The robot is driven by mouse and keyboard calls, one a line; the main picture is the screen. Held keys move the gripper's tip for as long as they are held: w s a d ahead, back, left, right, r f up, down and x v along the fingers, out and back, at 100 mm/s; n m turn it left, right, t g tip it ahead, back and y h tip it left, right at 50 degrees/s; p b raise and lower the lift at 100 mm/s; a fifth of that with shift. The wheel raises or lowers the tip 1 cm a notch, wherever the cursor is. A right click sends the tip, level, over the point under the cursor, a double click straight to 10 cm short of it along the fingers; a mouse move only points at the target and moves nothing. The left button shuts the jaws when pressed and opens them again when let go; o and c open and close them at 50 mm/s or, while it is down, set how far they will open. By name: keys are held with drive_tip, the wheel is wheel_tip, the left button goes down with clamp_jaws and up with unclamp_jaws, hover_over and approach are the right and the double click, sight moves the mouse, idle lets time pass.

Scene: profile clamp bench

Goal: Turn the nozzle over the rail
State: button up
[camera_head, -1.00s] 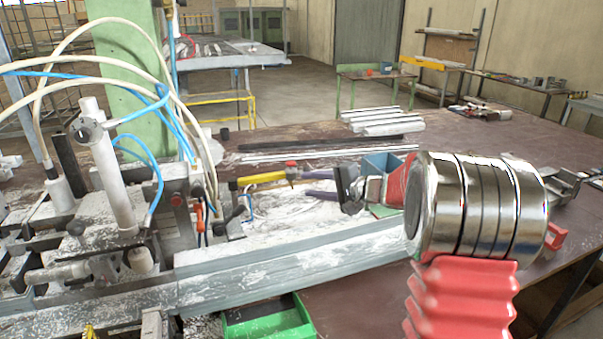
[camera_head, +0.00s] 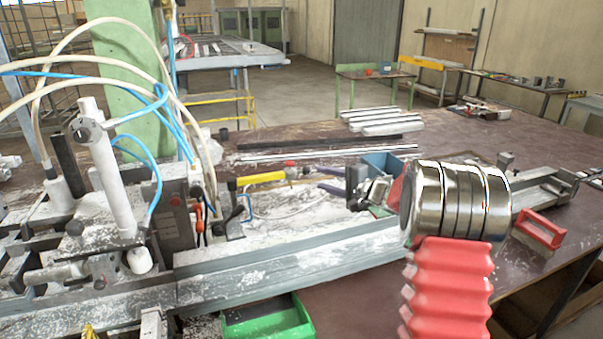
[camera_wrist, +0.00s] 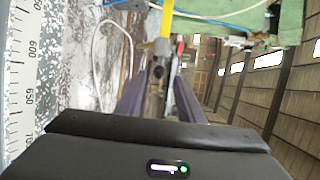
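The nozzle seems to be the yellow-handled piece (camera_head: 262,178) with a red part and metal end, left of my gripper. In the wrist view, its yellow part (camera_wrist: 167,20) is at the top, with metal below between my fingers. My gripper (camera_head: 332,180) has two purple-grey fingers, visibly apart, pointing left towards the metal end. In the wrist view, my gripper (camera_wrist: 163,92) is open around or just short of that metal; contact cannot be told. The rail (camera_head: 300,262) is the long grey profile along the bench's front, below the nozzle in the picture.
A clamp unit (camera_head: 110,200) with hoses stands at left. A green bin (camera_head: 268,318) is below the rail, and a red holder (camera_head: 540,230) is at right. Metal bars (camera_head: 375,122) lie at the back. The bench behind the rail is dusty but fairly open.

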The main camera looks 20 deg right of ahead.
sight(303, 173)
drive_tip(key=x, duration=1.1)
drive_tip(key=shift+w+a, duration=0.1)
drive_tip(key=shift+w, duration=0.15)
drive_tip(key=shift+c, duration=0.3)
drive_tip(key=shift+f, duration=0.1)
clamp_jaws()
